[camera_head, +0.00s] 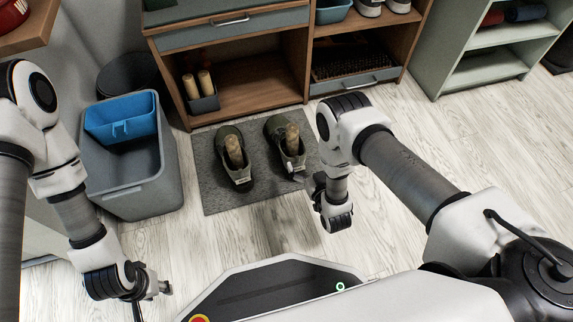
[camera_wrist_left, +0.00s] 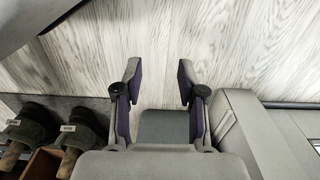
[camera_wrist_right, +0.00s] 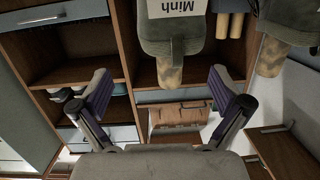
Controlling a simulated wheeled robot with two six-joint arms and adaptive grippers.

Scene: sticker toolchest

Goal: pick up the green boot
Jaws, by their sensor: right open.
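Two dark green boots stand side by side on a grey mat, the left boot (camera_head: 239,172) and the right boot (camera_head: 273,130). A tan post sticks up from each. In the right wrist view a green boot (camera_wrist_right: 172,27) bears a white label reading "Minh", and a second boot (camera_wrist_right: 291,18) is cut off at the edge. Both boots show at the left of the left wrist view (camera_wrist_left: 35,120). My right gripper (camera_wrist_right: 160,80) is open and empty, close to the right of the right boot in the head view (camera_head: 314,190). My left gripper (camera_wrist_left: 158,78) is open and empty, far left of the mat.
A grey bin (camera_head: 132,184) with a blue insert (camera_head: 120,122) stands left of the mat (camera_head: 215,200). A wooden shelf unit (camera_head: 308,60) stands behind it, holding a box with tan posts (camera_head: 204,102). A green shelf (camera_head: 455,70) stands at right. Floor in front is clear.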

